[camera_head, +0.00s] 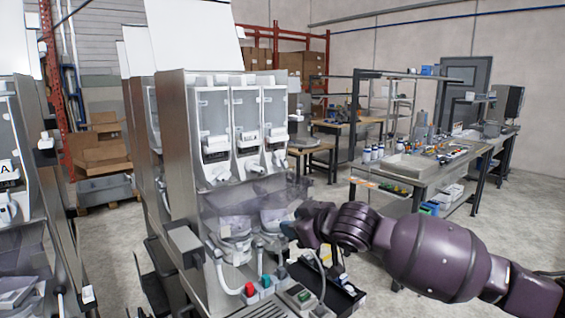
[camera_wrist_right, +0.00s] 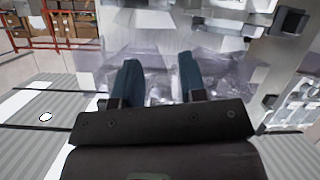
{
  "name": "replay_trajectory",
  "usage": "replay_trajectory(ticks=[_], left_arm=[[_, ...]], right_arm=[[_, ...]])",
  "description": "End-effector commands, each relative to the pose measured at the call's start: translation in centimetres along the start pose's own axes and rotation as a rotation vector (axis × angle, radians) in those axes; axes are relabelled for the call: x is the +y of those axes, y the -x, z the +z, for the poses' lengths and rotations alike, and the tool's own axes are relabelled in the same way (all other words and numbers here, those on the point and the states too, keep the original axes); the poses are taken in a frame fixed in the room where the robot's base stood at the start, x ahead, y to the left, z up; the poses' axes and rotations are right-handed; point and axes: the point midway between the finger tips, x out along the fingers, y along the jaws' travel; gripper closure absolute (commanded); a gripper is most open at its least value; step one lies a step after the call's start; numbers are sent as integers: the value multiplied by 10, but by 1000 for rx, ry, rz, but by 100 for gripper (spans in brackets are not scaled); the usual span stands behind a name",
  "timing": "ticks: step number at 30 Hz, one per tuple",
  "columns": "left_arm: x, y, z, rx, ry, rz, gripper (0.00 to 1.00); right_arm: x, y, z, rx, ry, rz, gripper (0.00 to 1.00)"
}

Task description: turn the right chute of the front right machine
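The front right machine (camera_head: 172,130) is a tall grey metal cabinet with three clear dispensers side by side. The right chute (camera_head: 279,159) is a white spout below the right dispenser (camera_head: 274,118). The middle chute (camera_head: 256,168) and left chute (camera_head: 220,174) sit beside it. My right gripper (camera_head: 297,228) is below and right of the right chute, close to the clear bin front, apart from the chute. In the right wrist view its two dark teal fingers (camera_wrist_right: 158,82) are spread, with blurred clear plastic beyond them and nothing seen between them. My left gripper is not in view.
Clear bins (camera_head: 236,210) hang below the chutes, with hoses and red and teal caps underneath. A black tray (camera_head: 335,292) lies at the machine's foot. Another machine (camera_head: 22,170) stands at the left. A workbench (camera_head: 420,172) is at the right, with open floor nearby.

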Motion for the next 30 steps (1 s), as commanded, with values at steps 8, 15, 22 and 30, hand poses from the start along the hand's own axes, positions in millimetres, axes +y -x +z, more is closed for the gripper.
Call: replay_trajectory(ticks=[8,15,22,30], left_arm=[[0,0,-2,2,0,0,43],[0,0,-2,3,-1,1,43],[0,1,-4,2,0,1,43],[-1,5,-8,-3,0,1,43]], right_arm=[[46,23,-83,-28,75,86,62],[70,41,-122,-41,92,143,62],[75,34,-129,-44,91,152,62],[81,-6,-128,-45,91,152,62]])
